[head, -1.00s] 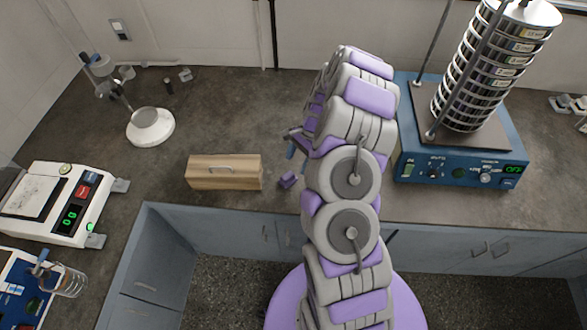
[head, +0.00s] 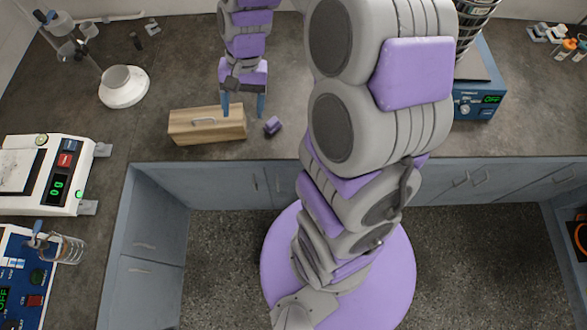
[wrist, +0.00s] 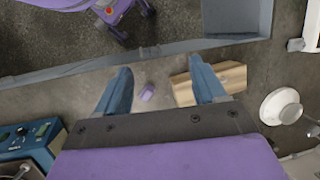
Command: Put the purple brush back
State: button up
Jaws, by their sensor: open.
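The purple brush (head: 272,126) is a small purple block-like thing on the counter, just right of the wooden box. In the wrist view the brush (wrist: 147,92) shows between my two blue fingers, farther off than the fingertips. My gripper (head: 243,108) is open and empty above the counter, over the right end of the wooden box and beside the brush. It also shows in the wrist view (wrist: 159,75). Bristles on the brush are too small to make out.
A white dish on a stand base (head: 123,87) is behind and left of the box. A white balance (head: 45,175) stands at the left. The blue sieve shaker (head: 478,92) is at the right, partly behind my arm. The counter's front edge lies close to the brush.

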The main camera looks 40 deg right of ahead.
jog(key=s+a+r+n+h, duration=0.1)
jog(key=s+r+n, duration=0.2)
jog(key=s, duration=0.8)
jog(key=s+a+r+n+h, duration=0.1)
jog(key=s+r+n+h, duration=0.1)
jog(key=s, duration=0.9)
jog(key=shift+s+r+n, duration=0.3)
jog(key=shift+r+n, duration=0.1)
jog(key=shift+n, duration=0.3)
jog(key=shift+d, duration=0.15)
